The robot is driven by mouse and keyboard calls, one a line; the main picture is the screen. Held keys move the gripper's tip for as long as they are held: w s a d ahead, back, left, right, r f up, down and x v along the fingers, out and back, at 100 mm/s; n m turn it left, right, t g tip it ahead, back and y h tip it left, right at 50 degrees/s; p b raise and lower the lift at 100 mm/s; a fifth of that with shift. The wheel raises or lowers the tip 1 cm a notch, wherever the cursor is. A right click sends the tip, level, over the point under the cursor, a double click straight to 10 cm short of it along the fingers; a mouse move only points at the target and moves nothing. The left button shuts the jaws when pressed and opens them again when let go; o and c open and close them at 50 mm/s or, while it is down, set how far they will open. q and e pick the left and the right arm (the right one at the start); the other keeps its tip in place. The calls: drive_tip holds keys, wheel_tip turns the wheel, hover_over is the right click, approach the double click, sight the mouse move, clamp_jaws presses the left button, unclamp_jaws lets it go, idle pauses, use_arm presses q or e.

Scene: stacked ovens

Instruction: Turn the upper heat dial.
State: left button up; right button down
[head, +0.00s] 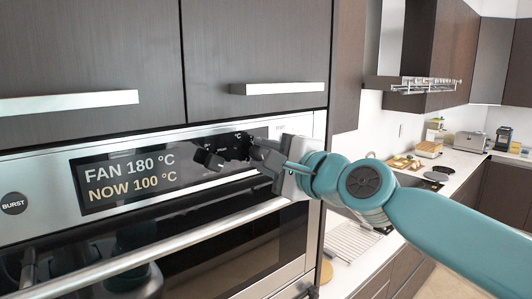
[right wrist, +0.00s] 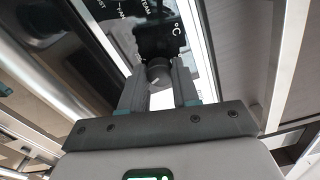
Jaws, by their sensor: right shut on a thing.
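The upper oven (head: 45,170) has a silver front with a dark display (head: 130,177) reading "FAN 180 °C" and "NOW 100 °C". A black dial (head: 207,158) sits right of the display. My right gripper (head: 250,148) is at the panel just right of that dial, shut on the heat dial, which it largely covers in the head view. In the right wrist view, the round dark heat dial (right wrist: 158,72) is between the two fingers, with a pale mark on its face and "°C" printed on the panel nearby. My left gripper is not in view.
A long oven handle (head: 130,250) runs below the panel. Dark cabinets with bar handles (head: 280,88) are above. A round "BURST" button (head: 13,203) is at the left. A worktop with kitchen items (head: 430,150) lies to the right.

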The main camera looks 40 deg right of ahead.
drive_tip(key=shift+r, duration=0.1)
idle(0.3)
drive_tip(key=c, duration=1)
unclamp_jaws()
drive_tip(key=shift+o, duration=0.9)
drive_tip(key=shift+w, duration=0.1)
drive_tip(key=s+d+b, duration=0.1)
drive_tip(key=s, duration=1.5)
drive_tip(key=shift+s, duration=0.25)
drive_tip(key=shift+w+d, duration=0.1)
drive_tip(key=shift+w, duration=0.05)
